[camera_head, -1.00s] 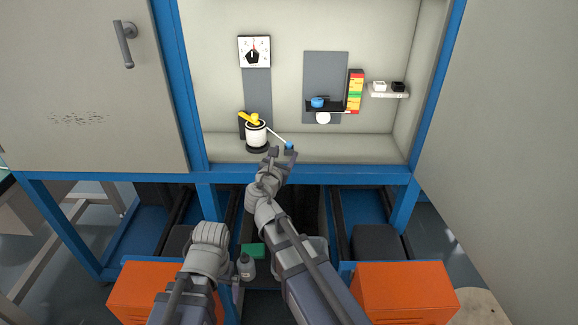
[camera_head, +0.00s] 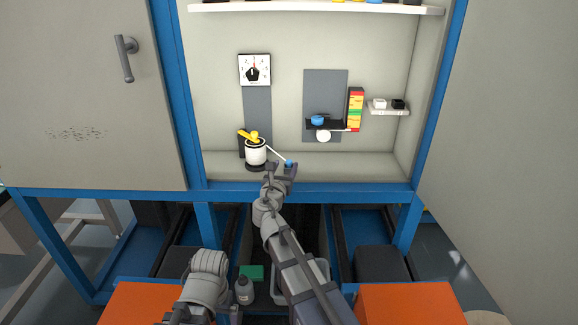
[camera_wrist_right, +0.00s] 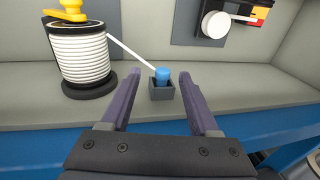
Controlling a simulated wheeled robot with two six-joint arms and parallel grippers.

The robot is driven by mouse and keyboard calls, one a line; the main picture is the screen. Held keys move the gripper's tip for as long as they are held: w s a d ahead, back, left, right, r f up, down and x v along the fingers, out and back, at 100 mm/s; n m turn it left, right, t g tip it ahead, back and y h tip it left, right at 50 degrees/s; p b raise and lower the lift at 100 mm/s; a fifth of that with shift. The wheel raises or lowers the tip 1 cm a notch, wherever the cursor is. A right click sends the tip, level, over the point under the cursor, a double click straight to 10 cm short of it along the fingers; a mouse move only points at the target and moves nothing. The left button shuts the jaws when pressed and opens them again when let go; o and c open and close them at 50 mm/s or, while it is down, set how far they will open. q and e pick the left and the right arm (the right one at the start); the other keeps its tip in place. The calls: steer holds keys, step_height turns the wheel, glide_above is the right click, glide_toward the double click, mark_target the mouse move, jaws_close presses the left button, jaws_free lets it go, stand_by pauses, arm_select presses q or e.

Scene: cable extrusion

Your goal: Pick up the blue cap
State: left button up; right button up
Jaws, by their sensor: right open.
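The blue cap (camera_wrist_right: 162,76) sits upright in a small grey square holder (camera_wrist_right: 162,93) on the cabinet shelf in the right wrist view. In the head view the cap (camera_head: 289,162) is a small blue spot just beyond my right gripper (camera_head: 281,167). My right gripper (camera_wrist_right: 162,88) is open and empty. Its two fingers lie on either side of the holder in the picture, and the cap appears ahead between them. My left arm shows low in the head view, but its fingers cannot be made out clearly.
A white cable spool (camera_head: 256,153) with a yellow handle (camera_head: 249,136) stands left of the cap. A white strand (camera_wrist_right: 131,51) runs from it toward the cap. Another blue round piece (camera_head: 317,120) is on a black bracket. The shelf right of the cap is clear.

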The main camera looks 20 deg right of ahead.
mark_target(288, 163)
steer(key=x, duration=0.4)
steer(key=shift+d+f, duration=0.15)
steer(key=shift+d, duration=0.1)
steer(key=shift+s, duration=0.1)
jaws_close()
